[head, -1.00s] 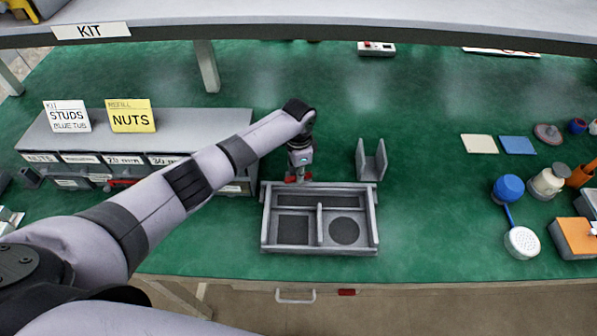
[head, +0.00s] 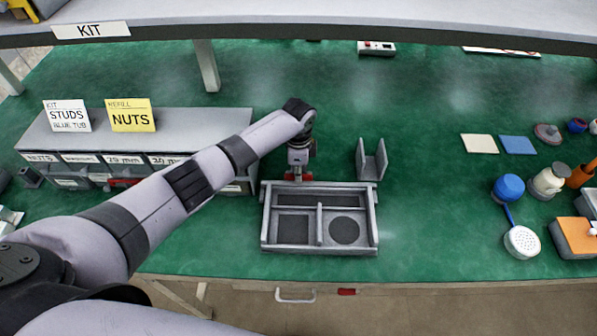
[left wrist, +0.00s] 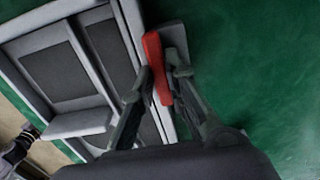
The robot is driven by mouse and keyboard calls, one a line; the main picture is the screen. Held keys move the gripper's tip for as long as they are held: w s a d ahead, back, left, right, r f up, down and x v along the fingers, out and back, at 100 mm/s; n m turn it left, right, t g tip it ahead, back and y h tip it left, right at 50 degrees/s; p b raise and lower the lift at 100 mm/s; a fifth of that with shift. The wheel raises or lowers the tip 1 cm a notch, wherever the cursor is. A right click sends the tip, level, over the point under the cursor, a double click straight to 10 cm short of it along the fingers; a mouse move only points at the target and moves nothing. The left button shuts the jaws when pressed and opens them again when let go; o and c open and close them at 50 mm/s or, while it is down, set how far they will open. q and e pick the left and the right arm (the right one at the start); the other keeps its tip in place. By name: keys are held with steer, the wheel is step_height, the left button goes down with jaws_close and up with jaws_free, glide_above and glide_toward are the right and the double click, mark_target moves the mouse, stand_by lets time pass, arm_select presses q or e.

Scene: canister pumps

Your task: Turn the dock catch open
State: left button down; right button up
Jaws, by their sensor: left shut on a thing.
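The grey dock (head: 372,215) stands near the front of the green bench, with a square recess and a round recess in front and a long slot behind. Its red catch (head: 307,176) is at the back edge, left of the middle. The catch shows as a red bar in the left wrist view (left wrist: 154,62), beside a small grey plate. My left gripper (head: 299,175) points down at the dock's back edge. In the left wrist view its two fingers (left wrist: 160,78) are shut on the red catch, one on each side.
A grey upright bracket (head: 371,160) stands just behind the dock's right end. A bin rack (head: 190,122) with label cards is on the left. Blue and white canister parts (head: 508,188) are on the right. The bench between them and the dock is clear.

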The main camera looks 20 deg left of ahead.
arm_select(q)
steer(key=shift+w+r, duration=0.1)
steer(key=c, duration=1.6)
jaws_free()
step_height(320, 180, up, 12)
